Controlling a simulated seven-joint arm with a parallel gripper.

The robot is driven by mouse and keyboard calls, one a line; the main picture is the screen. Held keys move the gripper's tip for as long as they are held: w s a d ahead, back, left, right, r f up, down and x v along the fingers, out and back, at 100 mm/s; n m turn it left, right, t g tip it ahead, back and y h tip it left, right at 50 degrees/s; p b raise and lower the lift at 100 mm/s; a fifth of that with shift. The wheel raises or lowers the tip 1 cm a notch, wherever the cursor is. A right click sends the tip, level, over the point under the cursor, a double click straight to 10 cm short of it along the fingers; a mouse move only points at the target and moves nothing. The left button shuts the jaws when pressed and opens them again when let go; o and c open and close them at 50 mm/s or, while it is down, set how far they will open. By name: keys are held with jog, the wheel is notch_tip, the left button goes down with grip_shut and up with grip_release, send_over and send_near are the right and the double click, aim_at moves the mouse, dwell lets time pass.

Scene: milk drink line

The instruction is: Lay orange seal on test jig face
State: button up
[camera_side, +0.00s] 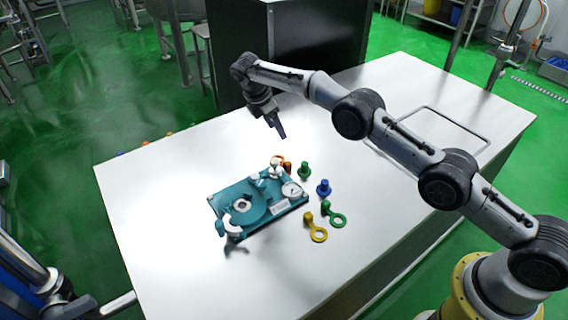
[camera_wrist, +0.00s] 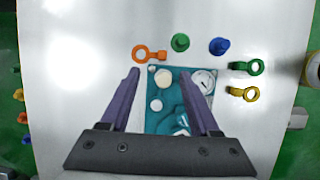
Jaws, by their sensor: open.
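The orange seal, a ring with a raised tab, lies on the white table; it shows in the wrist view (camera_wrist: 162,55) just beyond the jig's far left corner. In the side view the orange seal (camera_side: 287,167) is partly hidden behind the jig. The teal test jig (camera_side: 262,212) has a round face with a pale centre, a dial and white knobs. The jig (camera_wrist: 157,126) lies partly behind my fingers in the wrist view. My gripper (camera_side: 281,131) is open and empty, above the table beyond the jig. Its fingertips (camera_wrist: 160,74) point down towards the table.
A green plug (camera_side: 304,170) and a blue plug (camera_side: 324,187) stand beside the jig. A green ring (camera_side: 334,215) and a yellow ring (camera_side: 316,229) lie to its right. Coloured pieces line the wrist view's left edge. The table's left part is clear.

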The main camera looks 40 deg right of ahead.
send_over(287, 163)
jog(key=a, duration=0.2)
jog(key=f, duration=1)
jog(key=shift+s, duration=0.3)
jog(key=shift+d+f, duration=0.2)
jog(key=shift+f, duration=0.45)
jog(key=f, duration=0.2)
jog(key=w+f, duration=0.1)
jog(key=shift+d, duration=0.35)
jog(key=shift+x, duration=0.95)
jog(key=shift+s, duration=0.1)
grip_shut()
